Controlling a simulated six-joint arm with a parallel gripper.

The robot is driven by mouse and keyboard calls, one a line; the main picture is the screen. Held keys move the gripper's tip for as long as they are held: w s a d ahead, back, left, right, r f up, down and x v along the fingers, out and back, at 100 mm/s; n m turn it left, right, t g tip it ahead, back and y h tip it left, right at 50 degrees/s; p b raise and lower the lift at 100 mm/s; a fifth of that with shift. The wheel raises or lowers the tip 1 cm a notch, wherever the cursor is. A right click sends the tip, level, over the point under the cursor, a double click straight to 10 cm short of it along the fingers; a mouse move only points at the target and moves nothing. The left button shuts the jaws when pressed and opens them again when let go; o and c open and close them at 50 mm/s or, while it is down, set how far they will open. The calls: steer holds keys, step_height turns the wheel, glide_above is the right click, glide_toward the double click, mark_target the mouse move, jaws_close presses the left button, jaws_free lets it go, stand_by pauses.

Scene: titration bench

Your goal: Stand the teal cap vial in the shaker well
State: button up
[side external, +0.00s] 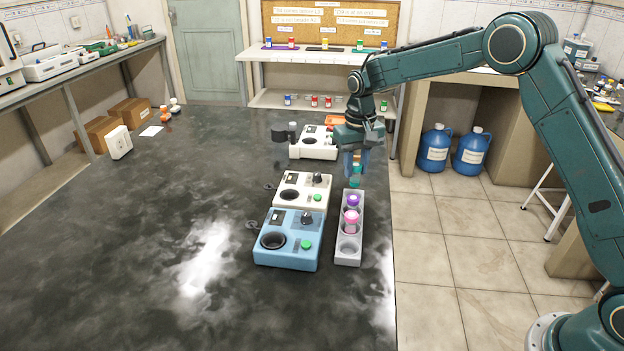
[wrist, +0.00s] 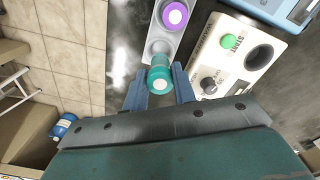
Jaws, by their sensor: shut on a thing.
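My gripper (wrist: 160,88) is shut on the teal cap vial (wrist: 159,76), which sits between its two blue fingers. In the side view the teal vial (side external: 355,181) is upright at the far end of the grey rack (side external: 348,258). I cannot tell whether its base is clear of the rack. A white bench unit (side external: 287,205) with a dark round well stands left of the rack. In the wrist view this unit (wrist: 212,48) shows its open, empty-looking well (wrist: 259,57), a green button and a black knob. I cannot read which unit is the shaker.
A blue unit (side external: 275,256) with a well stands nearer the camera. Another white unit (side external: 314,151) is behind. A purple cap vial (side external: 353,200) and a pink cap vial (side external: 351,217) stand in the rack. The dark bench to the left is mostly clear.

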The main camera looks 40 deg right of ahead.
steer(key=shift+r, duration=1.2)
steer(key=s+a+n, duration=0.1)
steer(key=a+n, duration=0.1)
steer(key=a, duration=1)
steer(key=s+a+r+n, duration=0.1)
steer(key=s+a+n, duration=0.1)
steer(key=a, duration=1.1)
steer(key=shift+s+a+r+n, duration=0.2)
steer(key=shift+s+n, duration=0.05)
steer(key=shift+n, duration=0.35)
steer(key=shift+f, duration=0.2)
steer(key=shift+f, duration=1.9)
steer(key=shift+f, duration=1.7)
